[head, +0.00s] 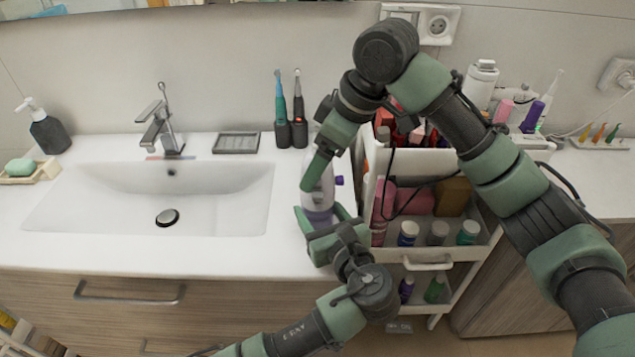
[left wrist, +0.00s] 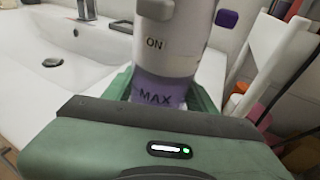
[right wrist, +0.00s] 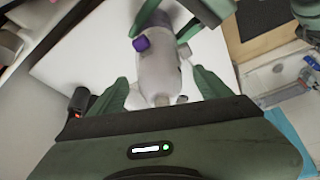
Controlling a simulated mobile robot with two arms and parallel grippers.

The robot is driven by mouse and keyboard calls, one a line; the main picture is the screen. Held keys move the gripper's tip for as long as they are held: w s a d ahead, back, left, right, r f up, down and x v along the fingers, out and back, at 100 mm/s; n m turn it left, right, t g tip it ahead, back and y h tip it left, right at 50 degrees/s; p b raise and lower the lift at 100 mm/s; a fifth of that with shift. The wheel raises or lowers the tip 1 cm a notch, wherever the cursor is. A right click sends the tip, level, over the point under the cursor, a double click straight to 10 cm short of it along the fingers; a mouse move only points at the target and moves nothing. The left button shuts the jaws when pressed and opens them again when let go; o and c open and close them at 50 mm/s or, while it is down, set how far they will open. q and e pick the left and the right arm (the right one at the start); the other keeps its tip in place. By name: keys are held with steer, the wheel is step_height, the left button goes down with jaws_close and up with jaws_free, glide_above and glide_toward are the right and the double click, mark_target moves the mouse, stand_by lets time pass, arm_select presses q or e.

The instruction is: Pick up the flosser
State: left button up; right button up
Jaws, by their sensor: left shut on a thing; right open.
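The flosser (head: 318,196) is a white bottle-like device with a purple lower part and a purple knob, upright at the right end of the sink counter. The left wrist view shows its body close up, marked ON and MAX (left wrist: 158,92). My left gripper (head: 322,217) is shut on the flosser's purple lower part. My right gripper (head: 320,168) comes down from above and is open. In the right wrist view its fingers (right wrist: 160,92) lie on either side of the flosser's top end (right wrist: 158,72); contact cannot be told.
A white cart (head: 474,240) with bottles and boxes stands just right of the flosser. Two electric toothbrushes (head: 291,132) and a grey soap dish (head: 237,143) stand behind it. The sink basin (head: 150,205) is to the left. More cosmetics crowd the back right.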

steer(key=c, duration=1.6)
steer(key=shift+o, duration=0.2)
step_height(320, 180, up, 10)
steer(key=shift+a, duration=0.1)
arm_select(q)
steer(key=o, duration=1.4)
steer(key=shift+o, duration=0.2)
